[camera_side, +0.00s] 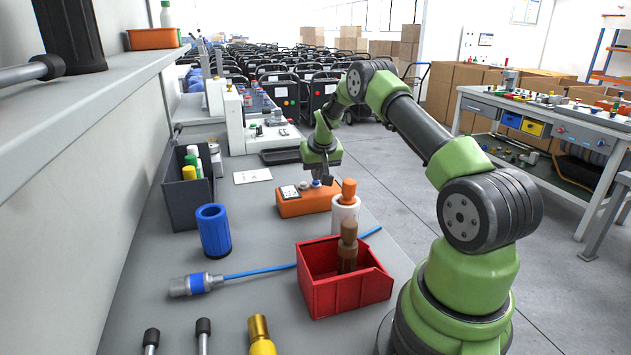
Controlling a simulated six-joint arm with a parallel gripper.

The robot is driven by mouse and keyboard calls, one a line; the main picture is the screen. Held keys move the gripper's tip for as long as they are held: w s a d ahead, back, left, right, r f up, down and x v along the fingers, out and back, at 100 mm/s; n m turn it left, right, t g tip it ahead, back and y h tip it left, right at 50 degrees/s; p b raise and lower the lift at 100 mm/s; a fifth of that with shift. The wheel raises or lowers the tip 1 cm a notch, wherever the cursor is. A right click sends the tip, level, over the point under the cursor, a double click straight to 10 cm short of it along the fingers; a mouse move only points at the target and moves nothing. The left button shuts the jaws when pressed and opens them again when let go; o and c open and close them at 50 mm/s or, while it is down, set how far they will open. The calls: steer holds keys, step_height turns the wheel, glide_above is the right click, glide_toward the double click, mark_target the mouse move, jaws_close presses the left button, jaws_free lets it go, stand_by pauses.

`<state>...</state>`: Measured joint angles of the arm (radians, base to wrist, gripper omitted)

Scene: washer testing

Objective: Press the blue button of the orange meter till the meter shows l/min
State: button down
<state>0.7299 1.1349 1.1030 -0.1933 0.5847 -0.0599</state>
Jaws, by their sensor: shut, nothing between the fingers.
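The orange meter (305,203) lies on the grey bench in the middle of the view. Its small display (289,192) is on the left of its top face; the reading is too small to make out. Small knobs or buttons (304,185) show to the right of the display, one of them bluish; I cannot tell for sure which is the blue button. My gripper (327,180) points down over the right end of the meter, with its fingers shut and empty. Whether the fingertips touch a button cannot be told from here.
A white bottle with an orange cap (345,212) stands close in front of the meter. A red bin (345,292) holds a brown bottle. A blue cylinder (213,231), a dark box with bottles (190,205) and a blue-cabled probe (197,284) lie to the left.

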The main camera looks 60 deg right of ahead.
steer(key=shift+w+d+f, duration=0.15)
steer(key=shift+w+f, duration=0.05)
steer(key=shift+f, duration=0.45)
steer(key=shift+r, duration=0.15)
steer(key=v, duration=0.6)
steer(key=shift+r, duration=0.4)
steer(key=shift+s, duration=0.15)
step_height(320, 180, up, 6)
stand_by(0.4)
stand_by(0.8)
